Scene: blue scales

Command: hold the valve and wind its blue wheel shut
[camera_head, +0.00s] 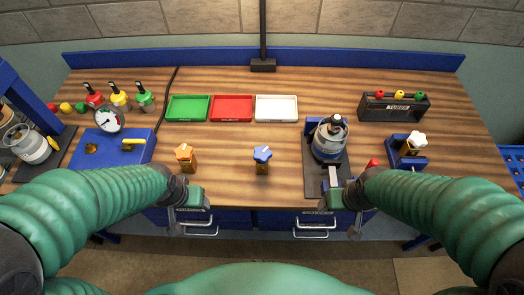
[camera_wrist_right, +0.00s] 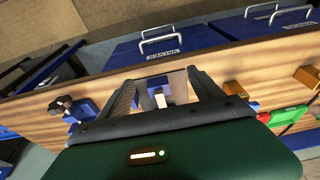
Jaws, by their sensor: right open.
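The valve with the blue wheel (camera_head: 262,153) stands upright near the front middle of the wooden bench, its brass body (camera_head: 262,168) under the wheel. Nothing holds it. My left gripper (camera_head: 193,215) is at the bench's front edge, left of the valve and apart from it; its fingers are too small to read. My right gripper (camera_head: 326,213) is at the front edge, right of the valve and apart from it. In the right wrist view its fingers (camera_wrist_right: 163,85) are spread, with no valve between them. Brass valve bodies show right of the fingers, their wheels not clear.
A valve with an orange wheel (camera_head: 185,152) stands to the left. Green, red and white trays (camera_head: 276,97) lie behind. Bench between the two front valves is clear.

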